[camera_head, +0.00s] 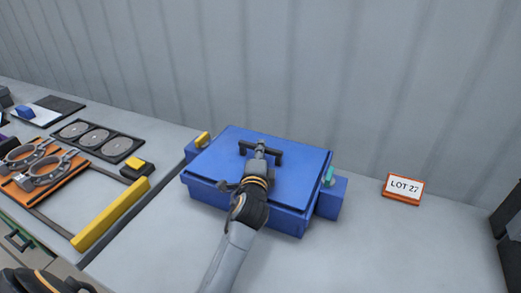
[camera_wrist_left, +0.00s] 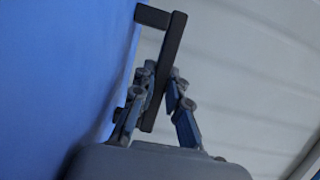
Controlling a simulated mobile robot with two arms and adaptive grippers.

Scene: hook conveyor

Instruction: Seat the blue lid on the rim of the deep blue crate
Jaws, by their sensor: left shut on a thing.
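The blue lid (camera_head: 222,158) lies flat over the deep blue crate (camera_head: 245,215), covering its opening. I cannot tell whether it touches the rim all round. A black bar handle (camera_head: 272,153) stands on top of the lid. My left gripper (camera_head: 260,155) is shut on this handle from the near side. In the left wrist view, the fingers of my left gripper (camera_wrist_left: 160,95) are on both sides of the black handle (camera_wrist_left: 168,60), with the blue lid (camera_wrist_left: 60,70) filling the left side. The crate's inside is hidden.
Blue blocks flank the crate, one with a yellow piece (camera_head: 202,139), one with a teal piece (camera_head: 329,176). A LOT 27 sign (camera_head: 403,188) stands right. An orange board (camera_head: 45,190), black disc tray (camera_head: 98,138) and yellow bar (camera_head: 110,214) lie left. The front right table is clear.

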